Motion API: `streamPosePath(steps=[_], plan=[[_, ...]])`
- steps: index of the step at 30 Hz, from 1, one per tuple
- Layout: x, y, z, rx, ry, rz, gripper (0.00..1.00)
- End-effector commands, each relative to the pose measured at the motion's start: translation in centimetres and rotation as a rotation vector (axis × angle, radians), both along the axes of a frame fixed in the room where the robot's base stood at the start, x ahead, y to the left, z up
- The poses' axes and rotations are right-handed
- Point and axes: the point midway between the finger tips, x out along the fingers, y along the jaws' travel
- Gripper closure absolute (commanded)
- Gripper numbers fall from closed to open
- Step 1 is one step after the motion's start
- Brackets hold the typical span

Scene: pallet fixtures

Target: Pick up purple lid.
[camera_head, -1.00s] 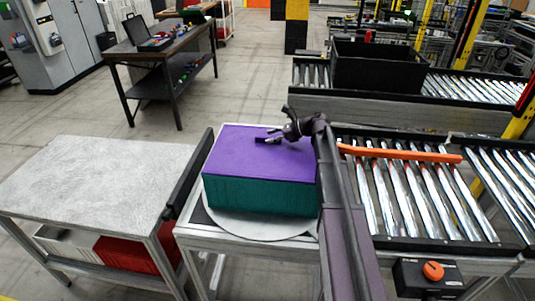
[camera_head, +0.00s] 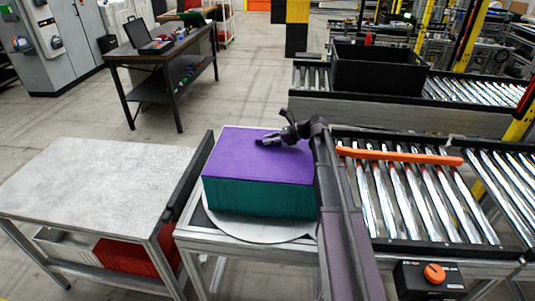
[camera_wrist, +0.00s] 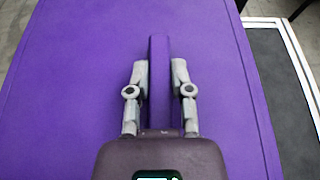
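The purple lid (camera_head: 262,153) lies flat on a teal crate (camera_head: 255,196) in the head view, with no visible gap between them. In the wrist view the lid (camera_wrist: 70,90) fills most of the picture, and its narrow raised purple handle (camera_wrist: 159,75) stands upright between the fingers. My gripper (camera_head: 268,141) is at the top of the lid near its middle. In the wrist view my gripper (camera_wrist: 159,66) has one finger on each side of the handle, partly closed and seemingly touching it. The lower parts of the fingertips are hard to make out.
The crate stands on a round plate (camera_head: 235,230) on a metal stand. A grey table (camera_head: 90,175) is at the left with a dark rail beside it. Roller conveyors (camera_head: 410,200) lie at the right, with an orange bar across them. A black bin (camera_head: 378,70) is behind.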

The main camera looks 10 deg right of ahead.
Motion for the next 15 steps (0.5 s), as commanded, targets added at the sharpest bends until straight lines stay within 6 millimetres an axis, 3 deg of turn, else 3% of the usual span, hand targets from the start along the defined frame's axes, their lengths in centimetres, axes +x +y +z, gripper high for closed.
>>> streamPosePath(steps=[15], plan=[[-0.02, -0.05, 0.4, 0.0, 0.001, 0.0, 1.0]])
